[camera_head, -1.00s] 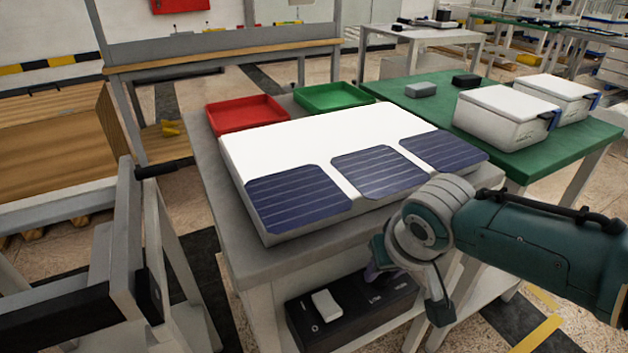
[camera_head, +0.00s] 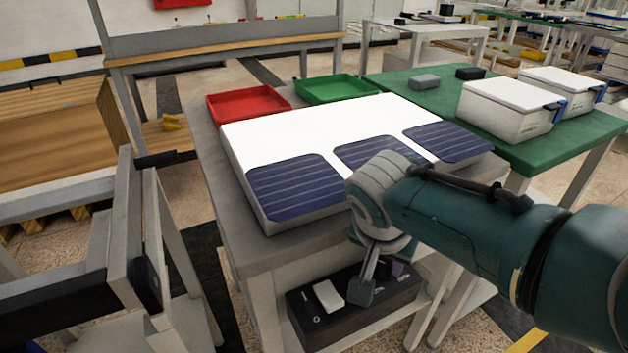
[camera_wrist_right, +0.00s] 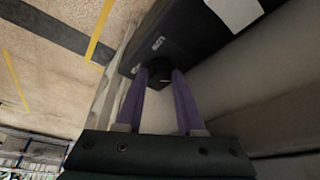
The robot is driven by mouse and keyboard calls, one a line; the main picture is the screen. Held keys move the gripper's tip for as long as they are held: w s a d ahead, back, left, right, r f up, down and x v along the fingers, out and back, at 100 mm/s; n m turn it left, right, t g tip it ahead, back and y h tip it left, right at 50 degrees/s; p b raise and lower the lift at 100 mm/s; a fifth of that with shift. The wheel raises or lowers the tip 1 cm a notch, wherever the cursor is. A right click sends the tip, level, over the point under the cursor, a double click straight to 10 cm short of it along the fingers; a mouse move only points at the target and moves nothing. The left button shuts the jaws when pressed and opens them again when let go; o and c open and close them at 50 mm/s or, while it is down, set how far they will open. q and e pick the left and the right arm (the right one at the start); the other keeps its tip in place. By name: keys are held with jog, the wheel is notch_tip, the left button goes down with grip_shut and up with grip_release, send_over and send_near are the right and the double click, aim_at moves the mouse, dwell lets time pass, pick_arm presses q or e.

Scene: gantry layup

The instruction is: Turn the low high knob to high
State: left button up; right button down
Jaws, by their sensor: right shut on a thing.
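The low high knob (camera_wrist_right: 160,72) is a small dark round knob on the face of a black control box (camera_wrist_right: 185,38) in the right wrist view. My right gripper (camera_wrist_right: 159,80) has its two purple fingers on either side of the knob, shut on it. My right gripper (camera_head: 398,270) is at the box's right part, mostly behind my wrist, with only a bit of purple showing. The knob is hidden there, and its pointer direction cannot be read. My left gripper is not in view.
A white block (camera_head: 327,296) shows on the box's left part. The grey table (camera_head: 235,240) above carries a white panel (camera_head: 310,125) with dark solar cells, a red tray (camera_head: 248,104) and a green tray (camera_head: 337,89). A grey frame (camera_head: 150,240) stands at left.

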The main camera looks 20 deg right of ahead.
jog(key=shift+f, duration=0.1)
dwell(0.4)
jog(key=c, duration=0.5)
grip_release()
